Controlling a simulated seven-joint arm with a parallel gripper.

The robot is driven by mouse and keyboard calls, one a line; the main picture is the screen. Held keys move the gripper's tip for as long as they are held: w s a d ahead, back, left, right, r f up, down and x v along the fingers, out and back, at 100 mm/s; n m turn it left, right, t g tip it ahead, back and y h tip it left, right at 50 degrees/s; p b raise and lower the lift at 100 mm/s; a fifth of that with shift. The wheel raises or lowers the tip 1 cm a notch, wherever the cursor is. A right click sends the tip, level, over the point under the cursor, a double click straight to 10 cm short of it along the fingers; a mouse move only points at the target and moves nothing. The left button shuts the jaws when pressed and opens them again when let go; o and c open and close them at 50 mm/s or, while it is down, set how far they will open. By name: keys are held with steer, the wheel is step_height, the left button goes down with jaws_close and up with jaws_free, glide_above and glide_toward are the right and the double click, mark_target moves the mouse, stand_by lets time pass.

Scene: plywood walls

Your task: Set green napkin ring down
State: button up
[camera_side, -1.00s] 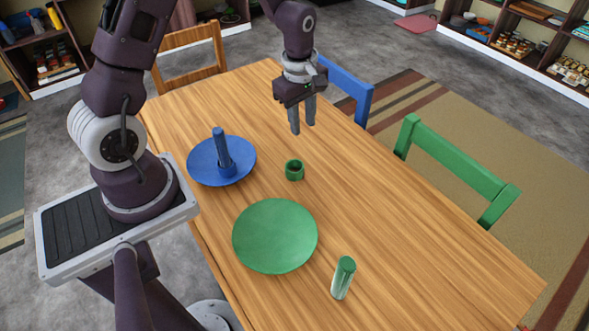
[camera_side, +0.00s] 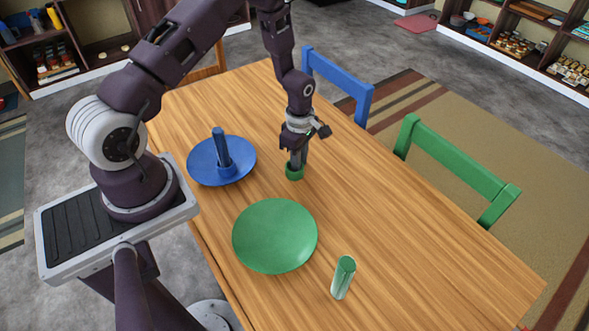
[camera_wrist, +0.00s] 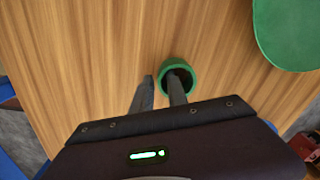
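My gripper (camera_side: 297,164) points down at the ring. In the wrist view, my gripper (camera_wrist: 161,80) has its right fingertip inside the ring's opening and its left fingertip just outside the wall, with a small gap. The fingers are apart and do not appear to pinch the wall. The far side of the ring is partly hidden by the fingers in the side view.
A green plate (camera_side: 275,236) lies in front of the ring. The table's right part (camera_side: 420,240) is clear.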

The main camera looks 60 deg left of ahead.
jaws_close()
step_height(320, 180, up, 9)
steer(key=r+m, duration=0.2)
steer(key=m, duration=1.5)
glide_above(284, 243)
step_height(284, 243, down, 10)
steer(key=shift+f, duration=0.15)
